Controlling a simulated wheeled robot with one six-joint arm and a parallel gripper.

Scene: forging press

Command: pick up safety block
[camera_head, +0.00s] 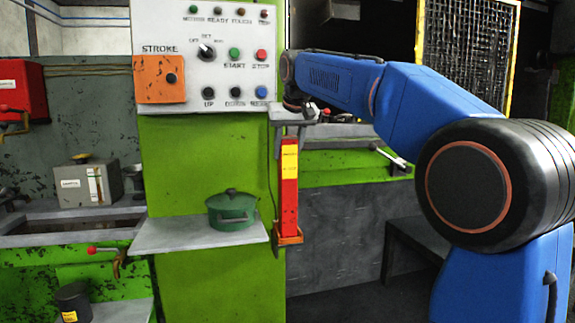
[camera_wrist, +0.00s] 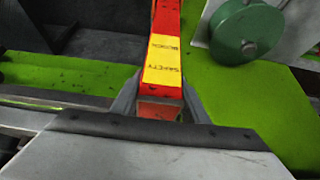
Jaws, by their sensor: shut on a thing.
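The safety block (camera_head: 289,192) is a tall red bar with a yellow label. In the head view it hangs upright below my gripper (camera_head: 290,141), just right of the green press column. An orange-red foot shows at its lower end. In the wrist view the safety block (camera_wrist: 165,62) runs away from my gripper (camera_wrist: 158,108), with its near end between the two fingers. The label reads "SAFETY BLOCK". My gripper is shut on the block's top end. I cannot tell whether the foot rests in a holder.
A shelf (camera_head: 190,240) with a green pot (camera_head: 232,208) is close on the left. The control panel (camera_head: 205,55) stands above it. A lever with a white handle (camera_head: 388,156) juts out on the right, and a dark bench (camera_head: 425,240) stands below.

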